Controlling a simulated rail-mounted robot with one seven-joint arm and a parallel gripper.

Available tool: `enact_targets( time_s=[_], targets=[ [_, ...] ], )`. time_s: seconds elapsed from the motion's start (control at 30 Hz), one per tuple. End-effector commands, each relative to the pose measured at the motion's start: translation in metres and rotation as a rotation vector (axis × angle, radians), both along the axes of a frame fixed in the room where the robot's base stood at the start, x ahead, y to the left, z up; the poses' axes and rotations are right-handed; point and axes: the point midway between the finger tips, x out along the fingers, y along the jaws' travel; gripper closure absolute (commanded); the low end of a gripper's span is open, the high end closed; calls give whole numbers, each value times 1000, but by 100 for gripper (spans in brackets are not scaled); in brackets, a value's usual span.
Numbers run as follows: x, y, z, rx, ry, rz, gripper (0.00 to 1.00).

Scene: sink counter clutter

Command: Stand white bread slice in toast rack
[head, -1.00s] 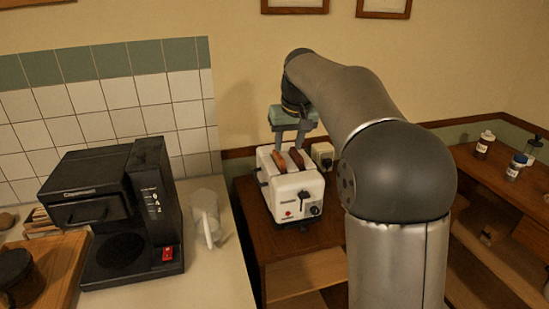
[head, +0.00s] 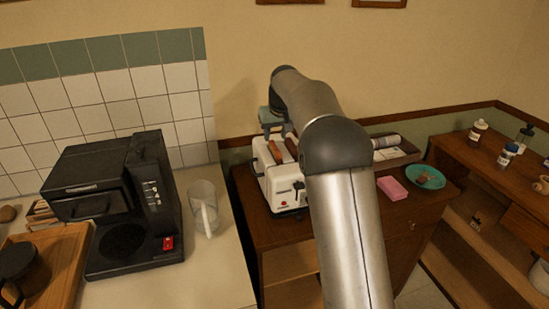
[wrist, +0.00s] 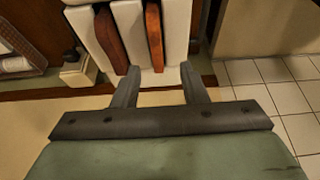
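A white toaster (head: 281,185) stands on the brown wooden cabinet, with two brown-edged bread slices upright in its slots. One slice (head: 275,152) and the other slice (head: 292,147) stick up from the top; I cannot tell which is white bread. In the wrist view the slices (wrist: 111,40) (wrist: 154,38) lie beyond my gripper (wrist: 161,68), whose two fingers are spread with nothing between the tips. In the head view my gripper (head: 275,130) is at the toaster's far end. A small slatted wooden thing (head: 40,210), possibly the toast rack, is partly hidden behind the black coffee maker.
The black coffee maker (head: 110,205) and a clear jug (head: 203,207) stand on the pale counter. A wooden board (head: 62,268) with a dark mug is at front left. A pink sponge (head: 392,188), a teal plate (head: 425,175) and a tray (head: 402,151) are right of my arm.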

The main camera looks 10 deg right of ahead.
Motion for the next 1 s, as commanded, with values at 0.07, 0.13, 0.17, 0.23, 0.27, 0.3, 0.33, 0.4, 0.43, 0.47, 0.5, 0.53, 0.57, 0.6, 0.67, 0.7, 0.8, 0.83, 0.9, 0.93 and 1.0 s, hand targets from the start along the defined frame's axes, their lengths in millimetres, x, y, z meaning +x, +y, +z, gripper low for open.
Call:
enact_targets(
  time_s=[0.07, 0.13, 0.17, 0.23, 0.27, 0.3, 0.33, 0.4, 0.43, 0.47, 0.5, 0.53, 0.57, 0.6, 0.67, 0.7, 0.8, 0.83, 0.9, 0.93, 1.0],
  targets=[
    [1, 0, -4, 0, 1, 0, 61],
    [3, 0, -7, 0, 1, 0, 61],
    [4, 0, -9, 0, 2, 0, 61],
    [8, -2, -17, -2, 3, 1, 61],
    [10, -2, -21, -2, 3, 1, 61],
    [12, -3, -27, -2, 5, 1, 61],
    [14, -3, -31, -1, 3, 0, 61],
    [18, -2, -42, -1, 3, 1, 61],
    [19, -2, -44, -1, 2, 0, 61],
    [20, -2, -47, -1, 1, 0, 61],
    [21, -2, -50, 0, 1, 0, 61],
    [22, -2, -51, 0, 1, 0, 61],
    [22, -2, -52, 0, 1, 0, 61],
    [22, -2, -53, 0, 0, 0, 61],
    [22, -2, -53, -1, 0, 0, 61],
    [22, -2, -53, -1, 0, 0, 61],
    [22, -2, -53, -1, 0, 0, 72],
    [22, -2, -53, -1, 0, 0, 80],
    [22, -2, -52, -1, 0, 0, 100],
    [22, -2, -52, -1, 0, 0, 100],
    [22, -2, -52, -1, -1, 0, 100]
  ],
)
